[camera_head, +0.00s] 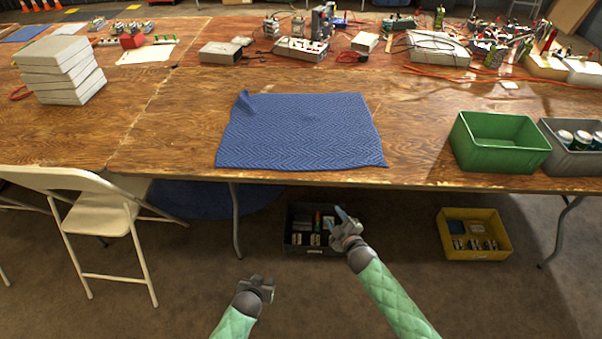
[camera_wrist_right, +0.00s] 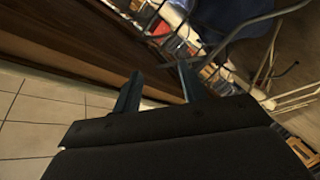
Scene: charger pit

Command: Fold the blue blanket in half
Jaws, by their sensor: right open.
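The blue blanket (camera_head: 300,130) lies spread nearly flat on the wooden table, close to its front edge. Its far left corner is slightly raised or creased. My right gripper (camera_head: 342,216) is in front of the table and below its top, apart from the blanket. Its fingers are spread and empty, and they also show in the right wrist view (camera_wrist_right: 160,88). My left gripper (camera_head: 262,283) is lower and further left, in front of the table and away from the blanket. Its fingers are too small and turned to read.
A green crate (camera_head: 500,167) and a grey crate (camera_head: 575,168) stand on the table at right. White stacked blocks (camera_head: 62,68) stand at left. A beige chair (camera_head: 100,217) is at front left. A yellow bin (camera_head: 475,253) is on the floor. Table beside the blanket is clear.

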